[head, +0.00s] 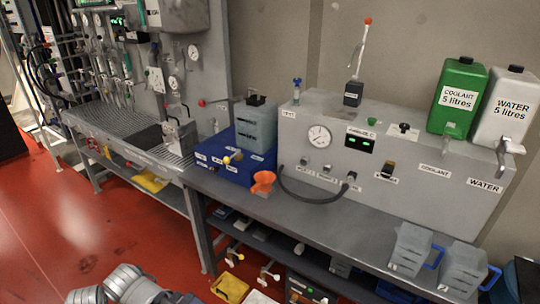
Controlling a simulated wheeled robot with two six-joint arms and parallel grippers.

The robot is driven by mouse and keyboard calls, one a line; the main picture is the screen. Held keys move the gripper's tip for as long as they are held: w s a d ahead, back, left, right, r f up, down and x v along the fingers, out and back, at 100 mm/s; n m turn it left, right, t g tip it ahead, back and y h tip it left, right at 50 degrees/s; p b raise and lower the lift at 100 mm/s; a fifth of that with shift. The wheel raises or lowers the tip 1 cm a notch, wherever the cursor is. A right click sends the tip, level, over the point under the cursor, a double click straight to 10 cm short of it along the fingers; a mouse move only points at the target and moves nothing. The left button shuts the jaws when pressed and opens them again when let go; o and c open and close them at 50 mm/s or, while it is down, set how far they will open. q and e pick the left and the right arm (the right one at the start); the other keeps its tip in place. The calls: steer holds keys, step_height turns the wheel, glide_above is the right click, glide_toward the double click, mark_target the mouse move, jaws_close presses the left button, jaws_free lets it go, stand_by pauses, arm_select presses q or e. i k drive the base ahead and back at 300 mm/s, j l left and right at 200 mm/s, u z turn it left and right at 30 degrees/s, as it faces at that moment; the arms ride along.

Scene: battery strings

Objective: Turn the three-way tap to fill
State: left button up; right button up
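The grey charging bench unit (330,165) stands on the long bench. A small black tap-like handle (403,129) sits on its sloping top, right of the green display. A black knob or tap with a tan top (388,169) is on its front face above a small label. Grey rounded parts of my arm show at the bottom left edge; neither gripper is visible.
A green coolant container (457,97) and a white water container (505,108) stand on the unit. An orange funnel (263,181) and a black hose (310,198) are in front. Two grey jugs (410,250) (463,268) with blue handles stand at right. The bench front is mostly clear.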

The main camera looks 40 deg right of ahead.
mark_target(226, 160)
steer(key=z, duration=1.15)
